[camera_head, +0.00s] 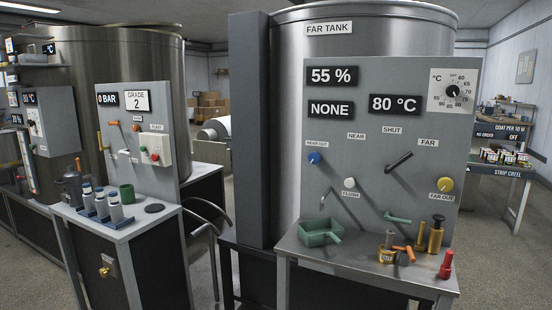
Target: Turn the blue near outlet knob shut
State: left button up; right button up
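The blue near outlet knob (314,157) sits on the left of the grey far tank panel (365,215), beneath a small label that appears to read NEAR OUT. It has a pale mark on its face, too small to tell its setting. A bent metal spout (325,199) juts out below it. Neither of my grippers shows in this view, and nothing is touching the knob.
A white knob (349,183), a black lever (398,162) and a yellow knob (445,184) share the panel. A dark column (249,130) stands left.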

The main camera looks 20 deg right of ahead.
aim_at(314, 158)
jog(key=u, duration=0.65)
jog(key=i, duration=1.6)
jog(key=z, duration=0.55)
jog(key=i, duration=1)
jog(key=z, duration=1.1)
